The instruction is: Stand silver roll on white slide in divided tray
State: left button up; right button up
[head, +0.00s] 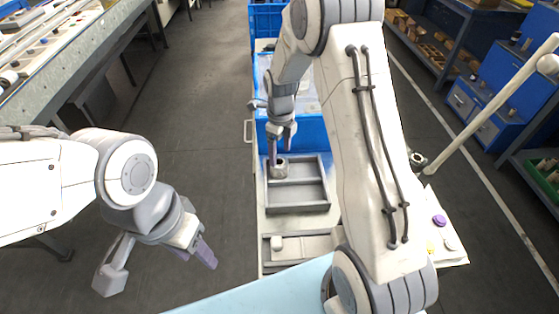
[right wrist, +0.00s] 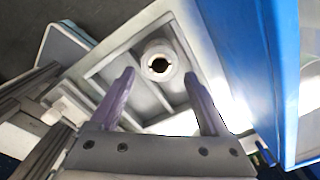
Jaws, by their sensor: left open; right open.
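The silver roll (head: 279,170) stands upright in the divided tray (head: 326,180), in its far left part. In the right wrist view the roll (right wrist: 160,75) shows its round top and dark centre hole, just past my fingertips. My right gripper (head: 281,146) points down at the roll; its open purple fingers (right wrist: 159,76) appear on either side of it, and I cannot tell whether they touch it. A white slide under the roll cannot be made out. My left gripper (head: 194,254) is open and empty, over the floor left of the cart.
Blue bins (head: 312,132) stand right behind the tray, and a blue wall (right wrist: 288,80) is close in the right wrist view. A grey fixture with a small white block (head: 277,242) lies nearer. A purple disc (head: 439,220) lies on the right. The left floor is clear.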

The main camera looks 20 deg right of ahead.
aim_at(280, 162)
notch_tip(280, 162, up, 6)
jog(key=r, duration=0.1)
jog(key=s+a+r+n, duration=0.4)
jog(key=s+a+n, duration=0.3)
jog(key=a+n, duration=0.25)
jog(key=s+a+r+n, duration=0.1)
jog(key=s+a+n, duration=0.2)
jog(key=s+n, duration=0.8)
jog(key=s+a+r+n+y, duration=0.1)
jog(key=s+a+r+n, duration=0.1)
jog(key=s+n, duration=0.9)
jog(key=a+n, duration=0.1)
jog(key=n, duration=0.3)
jog(key=shift+a+n, duration=0.2)
jog(key=shift+n, duration=0.15)
jog(key=shift+r, duration=0.2)
notch_tip(280, 162, up, 4)
jog(key=p, duration=0.4)
jog(key=shift+r, duration=0.1)
